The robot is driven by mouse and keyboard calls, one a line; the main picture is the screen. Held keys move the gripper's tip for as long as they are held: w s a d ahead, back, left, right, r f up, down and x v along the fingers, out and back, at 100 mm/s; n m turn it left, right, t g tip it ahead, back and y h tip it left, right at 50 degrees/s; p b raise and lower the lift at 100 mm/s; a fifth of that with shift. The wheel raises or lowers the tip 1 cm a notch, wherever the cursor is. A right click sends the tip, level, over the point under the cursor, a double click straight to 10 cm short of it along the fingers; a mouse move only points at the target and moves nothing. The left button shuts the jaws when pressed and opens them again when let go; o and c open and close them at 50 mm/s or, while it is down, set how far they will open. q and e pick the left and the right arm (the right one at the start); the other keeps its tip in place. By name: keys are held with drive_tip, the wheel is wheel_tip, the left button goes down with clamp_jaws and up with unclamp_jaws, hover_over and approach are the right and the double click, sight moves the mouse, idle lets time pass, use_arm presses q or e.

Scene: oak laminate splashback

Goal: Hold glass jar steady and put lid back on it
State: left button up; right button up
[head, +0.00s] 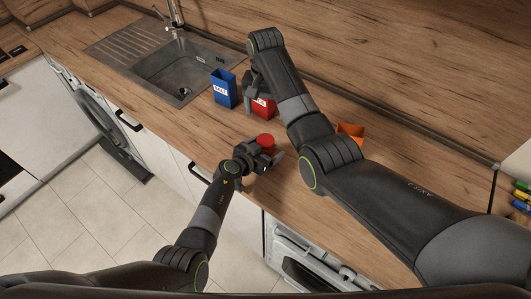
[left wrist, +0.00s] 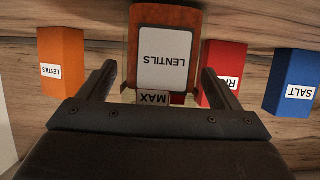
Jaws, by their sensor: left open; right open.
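The glass jar (left wrist: 165,60) holds orange-brown contents and bears a white LENTILS label. It stands between the fingers of my left gripper (left wrist: 165,88) in the left wrist view. That gripper is open and not clamped on it. In the head view my left gripper (head: 262,158) is low over the counter's front, hiding most of the jar. A red round piece that looks like the lid (head: 265,140) shows just beyond the fingers. I cannot tell whether it sits on the jar. My right gripper (head: 253,82) is open near the red box, partly hidden by its arm.
A blue SALT box (head: 224,88), a red box (head: 263,106) and an orange box (head: 350,131) stand along the counter (head: 190,125). The sink (head: 185,70) is at upper left. The wooden splashback rises behind. Counter left of the left gripper is clear.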

use_arm(q)
drive_tip(key=shift+v, duration=0.75)
drive_tip(key=v, duration=1.6)
